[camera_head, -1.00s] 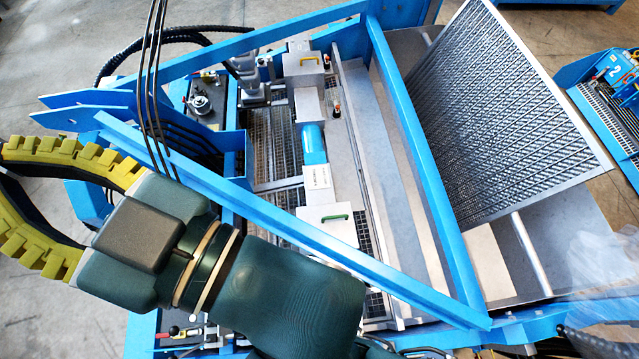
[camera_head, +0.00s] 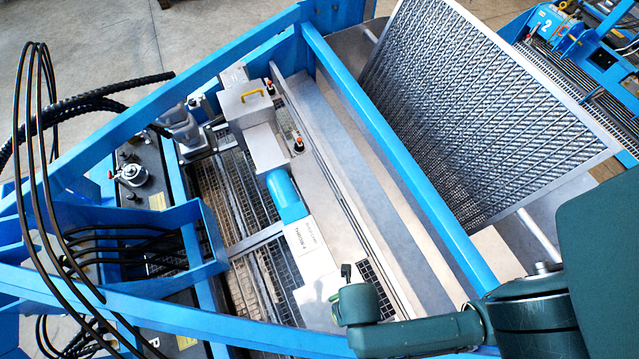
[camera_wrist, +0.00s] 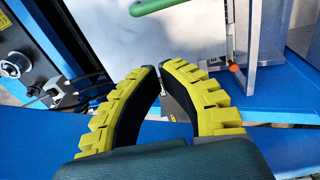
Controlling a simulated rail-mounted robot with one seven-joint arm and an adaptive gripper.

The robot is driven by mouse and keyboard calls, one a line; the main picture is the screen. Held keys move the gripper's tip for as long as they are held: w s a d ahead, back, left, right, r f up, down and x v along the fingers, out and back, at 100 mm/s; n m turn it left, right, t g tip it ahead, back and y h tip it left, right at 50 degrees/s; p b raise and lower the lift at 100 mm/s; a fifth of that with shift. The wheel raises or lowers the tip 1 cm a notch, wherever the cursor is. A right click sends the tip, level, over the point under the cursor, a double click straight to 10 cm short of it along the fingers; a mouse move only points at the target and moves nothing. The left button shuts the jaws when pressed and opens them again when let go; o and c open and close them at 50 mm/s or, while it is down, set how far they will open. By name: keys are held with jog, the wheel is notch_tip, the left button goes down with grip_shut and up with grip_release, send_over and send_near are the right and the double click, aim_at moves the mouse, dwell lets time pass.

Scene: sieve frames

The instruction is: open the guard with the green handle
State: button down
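The green handle (camera_wrist: 158,5) shows at the top edge of the wrist view, partly cut off, on the pale grey guard (camera_wrist: 192,38). My gripper (camera_wrist: 158,68) has yellow ribbed fingers with black inner faces. Its tips almost meet, with only a narrow gap between them, and nothing is held. In the wrist picture the tips are below the green handle and apart from it. The fingers are not visible in the head view.
A second grey guard with a yellow handle (camera_head: 253,95) stands farther back. Blue beams (camera_head: 400,150) frame the machine, and black cables (camera_head: 45,200) hang at left. A tilted mesh screen (camera_head: 480,110) is at right. An orange-tipped fitting (camera_wrist: 234,68) stands beside the gripper.

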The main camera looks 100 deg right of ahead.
jog(key=shift+n+g, duration=0.3)
jog(key=f, duration=0.3)
jog(key=s+f+b, duration=0.1)
jog(key=f, duration=0.6)
jog(key=shift+s+a+f, duration=0.3)
jog(key=shift+a, duration=0.05)
jog(key=shift+w+d+r+p, duration=0.2)
jog(key=shift+w+d+r, duration=0.05)
jog(key=shift+d+r, duration=0.3)
jog(key=shift+w+d+r+p, duration=0.2)
jog(key=shift+d+r, duration=0.25)
jog(key=shift+d, duration=0.2)
jog(key=shift+d+r, duration=0.2)
jog(key=shift+d, duration=0.2)
jog(key=shift+r, duration=0.1)
